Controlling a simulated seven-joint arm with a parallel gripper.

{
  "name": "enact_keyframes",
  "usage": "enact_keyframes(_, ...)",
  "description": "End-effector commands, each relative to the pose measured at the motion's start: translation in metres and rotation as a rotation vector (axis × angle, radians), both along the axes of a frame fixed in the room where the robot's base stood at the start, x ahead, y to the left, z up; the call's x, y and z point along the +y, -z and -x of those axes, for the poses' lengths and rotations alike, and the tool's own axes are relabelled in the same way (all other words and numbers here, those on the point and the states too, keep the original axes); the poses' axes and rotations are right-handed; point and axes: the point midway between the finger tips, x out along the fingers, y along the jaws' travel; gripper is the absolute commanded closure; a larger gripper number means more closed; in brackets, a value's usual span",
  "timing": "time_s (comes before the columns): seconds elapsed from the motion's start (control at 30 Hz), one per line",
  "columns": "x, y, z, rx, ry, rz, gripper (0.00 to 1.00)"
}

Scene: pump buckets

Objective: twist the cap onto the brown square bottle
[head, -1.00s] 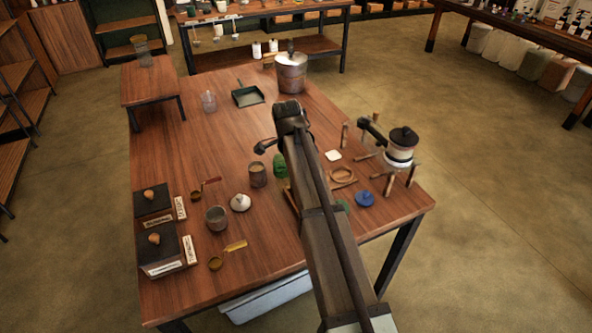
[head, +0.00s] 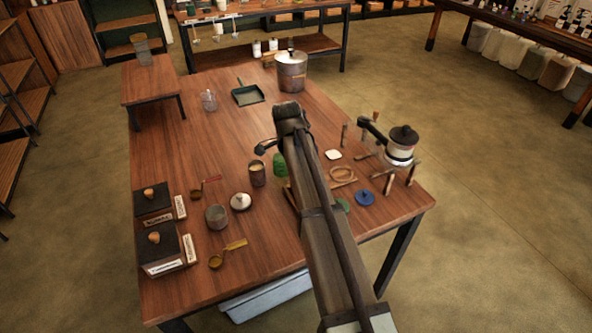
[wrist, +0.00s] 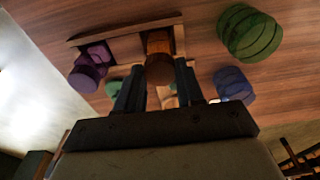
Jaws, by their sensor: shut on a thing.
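In the wrist view, the brown square bottle (wrist: 158,43) stands in a wooden holder (wrist: 115,34). A round brown cap (wrist: 160,72) is in front of it, at its mouth end. I cannot tell whether the cap is fully seated. My gripper (wrist: 159,82) has one finger on each side of the cap and is shut on it. In the head view, my own arm hides the gripper, the cap and the brown bottle.
A green jar (wrist: 250,32) stands beyond. A crank device (head: 400,145) stands at the table's right edge.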

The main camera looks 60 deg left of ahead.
Motion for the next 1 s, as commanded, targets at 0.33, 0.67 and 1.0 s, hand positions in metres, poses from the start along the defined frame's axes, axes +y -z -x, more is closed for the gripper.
enact_keyframes(0.33,-0.0001,0.0034,0.0000,0.000,0.000,0.000,0.90)
enact_keyframes(0.67,0.0000,0.0042,0.0000,0.000,0.000,0.000,0.42)
enact_keyframes(1.0,0.0000,0.0042,0.0000,0.000,0.000,0.000,0.33)
